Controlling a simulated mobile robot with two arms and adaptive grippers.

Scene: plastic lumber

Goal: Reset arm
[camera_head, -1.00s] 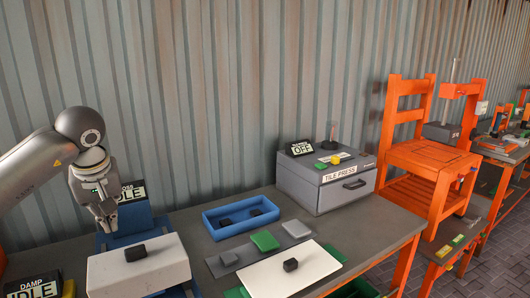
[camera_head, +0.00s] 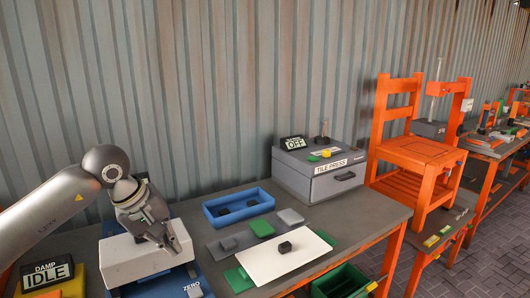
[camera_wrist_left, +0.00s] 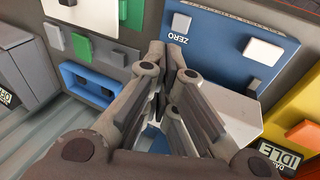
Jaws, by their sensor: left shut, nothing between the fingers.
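My left gripper (camera_head: 168,243) hangs over the right end of a white box (camera_head: 128,262) in the head view. Its fingers are shut and empty. The box sits on a blue base (camera_head: 192,278) marked ZERO. In the left wrist view my gripper (camera_wrist_left: 172,50) points at the blue base (camera_wrist_left: 215,62), its fingertips close together near the ZERO label. Part of the white box (camera_wrist_left: 238,112) shows behind the fingers. A small dark piece (camera_wrist_left: 252,84) shows at the box in the wrist view. I cannot see it in the head view. My right gripper is in neither view.
A white board (camera_head: 268,264) with a black block (camera_head: 285,247) lies to the right. Behind it are a blue tray (camera_head: 262,211) and a grey tile press (camera_head: 318,172). A DAMP IDLE sign (camera_head: 46,274) stands at left. An orange chair-like frame (camera_head: 414,150) stands at right.

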